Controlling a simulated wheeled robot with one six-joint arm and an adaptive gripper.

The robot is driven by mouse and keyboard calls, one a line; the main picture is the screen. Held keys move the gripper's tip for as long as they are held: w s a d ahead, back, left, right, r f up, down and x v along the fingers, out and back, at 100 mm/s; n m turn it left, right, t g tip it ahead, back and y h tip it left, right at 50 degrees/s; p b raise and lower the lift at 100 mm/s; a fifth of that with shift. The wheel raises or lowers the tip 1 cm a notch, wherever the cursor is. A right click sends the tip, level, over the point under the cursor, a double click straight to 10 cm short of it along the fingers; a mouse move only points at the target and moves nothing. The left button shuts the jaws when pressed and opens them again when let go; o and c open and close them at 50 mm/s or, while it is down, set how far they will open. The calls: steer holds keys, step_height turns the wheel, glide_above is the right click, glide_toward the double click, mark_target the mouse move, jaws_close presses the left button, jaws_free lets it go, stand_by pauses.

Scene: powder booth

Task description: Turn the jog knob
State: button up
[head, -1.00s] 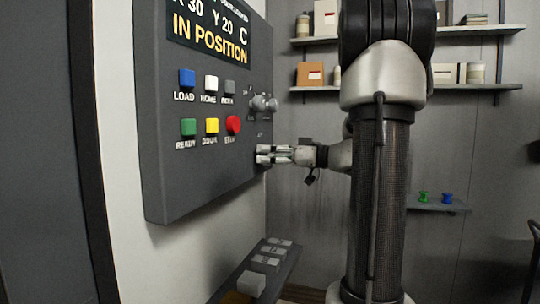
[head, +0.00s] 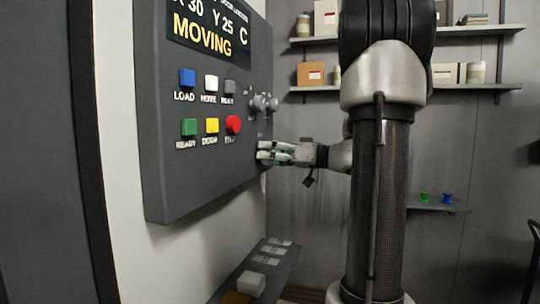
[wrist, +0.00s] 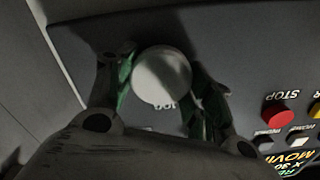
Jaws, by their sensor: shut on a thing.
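The jog knob (wrist: 162,76) is a round pale-grey knob in the wrist view, with part of an upside-down label beside it. My gripper (wrist: 166,90) has one green-lined finger on each side of the knob and is shut on it. The panel display (head: 208,30) reads Y 25 and MOVING.
Above my gripper are two small grey knobs (head: 264,104). To the left are coloured buttons, including a red stop button (head: 233,124). A slanted lower console (head: 262,262) lies below. Shelves (head: 480,88) with boxes hang on the back wall.

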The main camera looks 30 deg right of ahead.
steer(key=m, duration=0.4)
steer(key=shift+d+m, duration=0.1)
steer(key=shift+m, duration=0.2)
steer(key=m, duration=0.4)
steer(key=shift+f+m, duration=0.15)
steer(key=shift+m, duration=0.15)
steer(key=m, duration=0.4)
steer(key=shift+f+m, duration=0.1)
steer(key=shift+m, duration=0.2)
steer(key=m, duration=0.4)
steer(key=shift+f+m, duration=0.1)
steer(key=shift+m, duration=0.2)
steer(key=o, duration=1)
steer(key=shift+o, duration=0.2)
steer(key=v, duration=1.2)
